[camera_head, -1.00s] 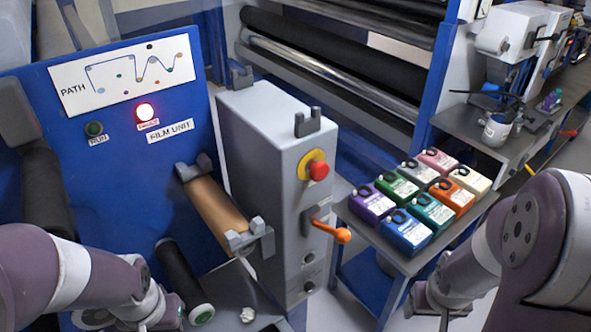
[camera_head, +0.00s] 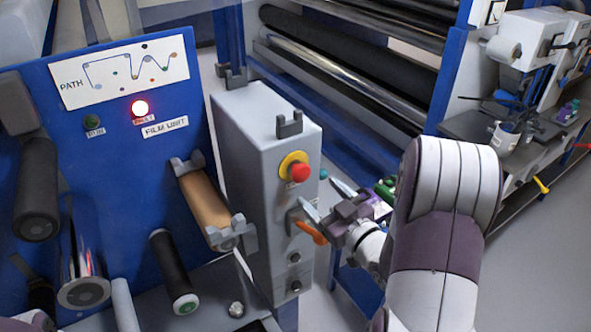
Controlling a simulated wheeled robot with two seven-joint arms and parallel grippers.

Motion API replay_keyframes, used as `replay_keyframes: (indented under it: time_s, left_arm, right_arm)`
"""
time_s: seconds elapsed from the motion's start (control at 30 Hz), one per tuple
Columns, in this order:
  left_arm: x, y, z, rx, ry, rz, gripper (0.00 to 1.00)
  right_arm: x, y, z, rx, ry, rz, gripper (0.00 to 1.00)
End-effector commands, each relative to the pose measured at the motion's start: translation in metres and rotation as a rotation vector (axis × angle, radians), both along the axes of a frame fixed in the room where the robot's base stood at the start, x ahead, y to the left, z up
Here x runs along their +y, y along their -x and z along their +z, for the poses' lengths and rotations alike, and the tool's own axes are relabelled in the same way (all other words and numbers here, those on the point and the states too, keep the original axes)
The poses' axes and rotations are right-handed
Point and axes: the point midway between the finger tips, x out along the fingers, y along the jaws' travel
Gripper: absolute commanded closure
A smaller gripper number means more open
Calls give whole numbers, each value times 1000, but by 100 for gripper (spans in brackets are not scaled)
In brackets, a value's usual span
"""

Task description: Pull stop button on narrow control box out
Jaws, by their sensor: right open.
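The narrow control box (camera_head: 262,135) is grey and stands upright in the middle of the head view. Its red stop button (camera_head: 299,172) sits on a yellow ring (camera_head: 286,162) on the upper front face and is fully visible. My right gripper (camera_head: 324,197) is open and empty, with its fingers pointing toward the box. It is just below and to the right of the red button, apart from it as far as I can tell. My left gripper is out of view.
An orange lever (camera_head: 311,232) juts from the box just below the button, close to my right gripper. A brown roller (camera_head: 203,203) lies left of the box. The blue film unit panel (camera_head: 90,140) has a lit red lamp (camera_head: 139,108). My right arm hides most of the coloured packs.

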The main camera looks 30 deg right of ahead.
Motion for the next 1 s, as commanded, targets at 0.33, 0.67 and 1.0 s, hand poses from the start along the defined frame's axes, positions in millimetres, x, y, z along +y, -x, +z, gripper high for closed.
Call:
replay_keyframes:
  time_s: [0.33,0.67,1.0]
  left_arm:
    - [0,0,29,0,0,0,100]
    - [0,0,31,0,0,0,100]
    - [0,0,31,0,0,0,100]
  right_arm:
    - [6,-75,3,2,0,1,25]
    - [7,-89,0,1,0,-2,25]
    - [7,-89,0,2,0,-3,100]
